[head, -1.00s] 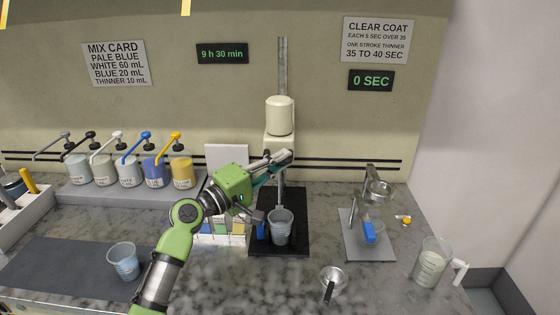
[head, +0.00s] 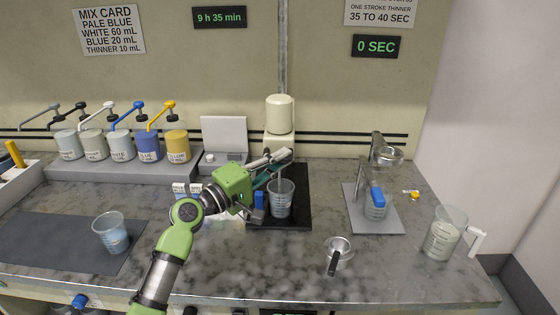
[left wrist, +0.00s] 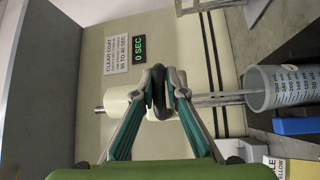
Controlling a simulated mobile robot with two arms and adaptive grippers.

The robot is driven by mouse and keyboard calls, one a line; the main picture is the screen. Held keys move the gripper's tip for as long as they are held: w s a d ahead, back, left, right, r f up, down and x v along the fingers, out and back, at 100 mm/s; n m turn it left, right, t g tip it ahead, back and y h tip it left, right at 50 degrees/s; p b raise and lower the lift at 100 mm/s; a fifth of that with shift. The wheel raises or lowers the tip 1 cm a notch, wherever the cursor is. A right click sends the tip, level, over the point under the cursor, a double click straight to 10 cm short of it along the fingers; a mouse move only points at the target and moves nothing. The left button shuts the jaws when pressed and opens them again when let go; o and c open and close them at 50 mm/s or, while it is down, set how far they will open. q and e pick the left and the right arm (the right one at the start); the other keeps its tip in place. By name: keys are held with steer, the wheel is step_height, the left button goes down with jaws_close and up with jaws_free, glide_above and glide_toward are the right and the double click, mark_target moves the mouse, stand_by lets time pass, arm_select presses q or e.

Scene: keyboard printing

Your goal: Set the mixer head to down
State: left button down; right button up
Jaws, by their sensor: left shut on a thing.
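The mixer has a cream head (head: 280,115) on an upright rail at the back of a black base (head: 300,215). A clear graduated cup (head: 281,203) stands on the base below the head. My left gripper (head: 284,158) is just under the head, in front of the mixer. In the left wrist view, its fingers (left wrist: 158,82) are shut on a dark ring-like handle (left wrist: 158,100) beside the cream head (left wrist: 118,101). The thin shaft (left wrist: 215,98) runs from the head to the cup (left wrist: 285,87); its tip is hard to make out. My right gripper is out of view.
Several pump cans (head: 122,146) stand at the back left. A stand with a strainer (head: 386,155), a small metal cup (head: 340,250) and a clear jug (head: 445,235) are at right.

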arm_select(q)
steer(key=shift+f, duration=0.3)
steer(key=c, duration=2.2)
jaws_free()
steer(key=shift+o, duration=0.6)
steer(key=shift+r, duration=0.1)
steer(key=v, duration=1.2)
